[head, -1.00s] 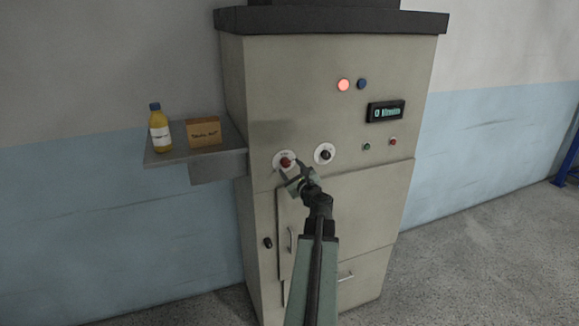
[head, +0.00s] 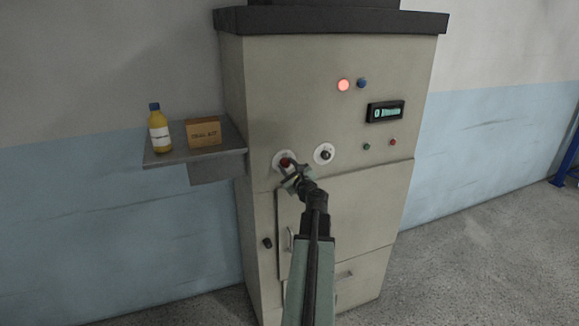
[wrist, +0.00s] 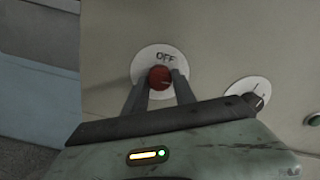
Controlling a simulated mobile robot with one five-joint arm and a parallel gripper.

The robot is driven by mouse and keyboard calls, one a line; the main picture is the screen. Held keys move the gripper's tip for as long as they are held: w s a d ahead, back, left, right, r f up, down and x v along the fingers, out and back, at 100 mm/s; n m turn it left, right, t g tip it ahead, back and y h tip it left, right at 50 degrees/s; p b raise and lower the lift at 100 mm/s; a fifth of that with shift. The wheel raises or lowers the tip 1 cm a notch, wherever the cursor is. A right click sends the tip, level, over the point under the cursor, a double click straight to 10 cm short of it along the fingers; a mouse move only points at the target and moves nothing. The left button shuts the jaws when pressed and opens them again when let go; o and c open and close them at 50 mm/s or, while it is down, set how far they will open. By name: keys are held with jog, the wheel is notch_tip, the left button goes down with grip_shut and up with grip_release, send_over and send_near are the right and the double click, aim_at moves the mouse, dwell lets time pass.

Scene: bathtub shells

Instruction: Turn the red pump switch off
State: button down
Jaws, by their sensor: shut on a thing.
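The red pump switch (head: 285,162) is a round red knob on a white disc on the front of the grey cabinet (head: 300,90). In the wrist view the red knob (wrist: 160,77) sits between my two fingers, with the word OFF above it on the disc (wrist: 165,60). My gripper (head: 290,172) is shut on the red knob; its fingertips (wrist: 160,84) flank it from both sides. The knob's pointer direction cannot be made out. A red lamp (head: 343,85) on the upper cabinet front looks lit.
A black knob (head: 325,154) on its own white disc is close on the right. A small display (head: 386,111) and two small buttons are farther right. A shelf (head: 165,159) at left holds a yellow bottle (head: 159,135) and a brown box (head: 203,132).

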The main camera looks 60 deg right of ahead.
jog(key=n, duration=0.4)
jog(key=shift+s, duration=0.15)
jog(key=n, duration=0.4)
jog(key=shift+n, duration=0.3)
jog(key=n, duration=0.4)
jog(key=shift+a+n, duration=0.15)
jog(key=shift+n, duration=2.25)
jog(key=c, duration=1)
grip_release()
